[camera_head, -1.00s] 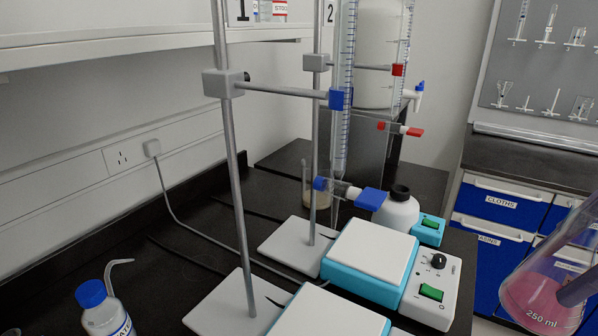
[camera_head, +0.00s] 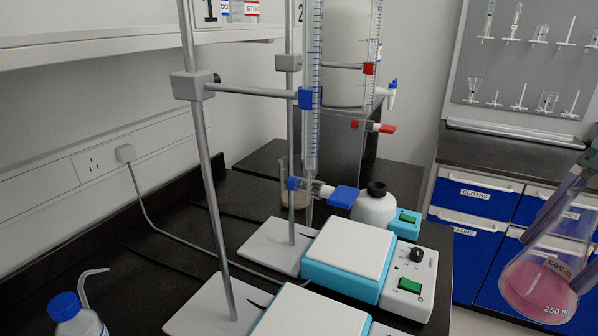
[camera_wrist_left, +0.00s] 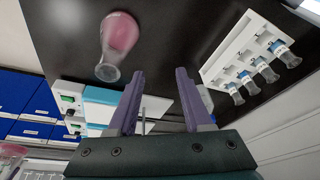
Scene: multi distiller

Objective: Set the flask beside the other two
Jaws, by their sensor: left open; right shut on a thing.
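A conical flask of pink liquid (camera_head: 538,290), marked 250 ml, is at the right edge of the head view. My right gripper (camera_head: 556,256) is shut on it, with purple fingers on its glass. The flask hangs tilted in front of the blue drawers. My left gripper (camera_wrist_left: 156,88) shows only in the left wrist view, open with nothing between its fingers. That view shows a flask with pink liquid (camera_wrist_left: 119,34) on the black bench, beyond the fingers. Another pink flask (camera_wrist_left: 9,154) is cut off at its left edge; I cannot tell whether it is the held one.
White-topped hotplates (camera_head: 350,250) and burette stands (camera_head: 205,180) occupy the bench. A white bottle (camera_head: 374,208) stands behind, and a blue-capped wash bottle (camera_head: 76,316) is at front left. A white rack of several small bottles (camera_wrist_left: 240,50) shows in the wrist view. Blue drawers (camera_head: 466,248) are at right.

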